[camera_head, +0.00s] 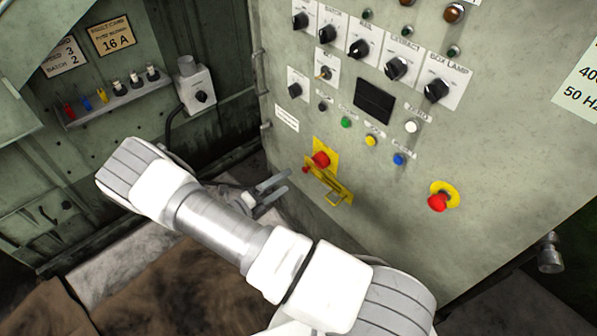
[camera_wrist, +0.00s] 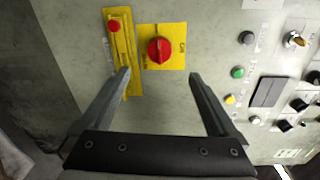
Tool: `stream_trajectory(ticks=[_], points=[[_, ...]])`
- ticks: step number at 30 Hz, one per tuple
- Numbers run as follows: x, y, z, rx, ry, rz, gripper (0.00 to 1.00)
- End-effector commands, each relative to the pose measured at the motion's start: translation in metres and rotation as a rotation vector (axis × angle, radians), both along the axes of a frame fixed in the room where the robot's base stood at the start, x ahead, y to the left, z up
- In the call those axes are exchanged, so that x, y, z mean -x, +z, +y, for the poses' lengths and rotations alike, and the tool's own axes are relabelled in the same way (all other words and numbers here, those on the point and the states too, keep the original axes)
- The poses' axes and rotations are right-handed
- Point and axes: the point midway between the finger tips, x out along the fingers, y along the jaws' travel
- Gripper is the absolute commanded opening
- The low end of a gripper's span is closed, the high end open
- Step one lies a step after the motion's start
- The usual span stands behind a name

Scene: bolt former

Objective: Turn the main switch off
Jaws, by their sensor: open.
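The main switch looks to be a red rotary knob on a square yellow plate; it shows in the head view (camera_head: 321,159) and large in the wrist view (camera_wrist: 159,50). My gripper (camera_head: 284,183) is open and empty, in front of the panel. In the wrist view my gripper (camera_wrist: 160,73) has the red knob just beyond and between its fingertips, apart from them. The left fingertip overlaps the yellow strip; contact cannot be told.
The grey panel (camera_head: 470,120) carries black selector knobs, coloured buttons and a dark display (camera_head: 373,101). A red emergency-type button (camera_head: 438,201) on a yellow disc sits lower right. A small shelf (camera_head: 118,100) and a grey switch box (camera_head: 197,90) are on the left wall.

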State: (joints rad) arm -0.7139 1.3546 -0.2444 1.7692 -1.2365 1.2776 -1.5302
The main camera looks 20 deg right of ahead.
Motion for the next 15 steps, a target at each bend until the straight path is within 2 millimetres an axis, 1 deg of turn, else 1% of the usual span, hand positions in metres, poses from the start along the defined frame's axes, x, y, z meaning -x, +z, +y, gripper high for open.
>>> stream_trajectory(ticks=[1, 3, 6, 10, 15], points=[[0.003, 0.001, 0.011, -0.002, 0.003, -0.001, 0.95], [0.008, 0.002, 0.022, -0.002, 0.002, 0.0, 0.95], [0.012, 0.003, 0.034, 0.0, 0.001, 0.0, 0.95], [0.015, 0.003, 0.043, -0.001, 0.001, 0.0, 0.95], [0.016, 0.004, 0.045, 0.0, 0.0, 0.0, 0.95]])
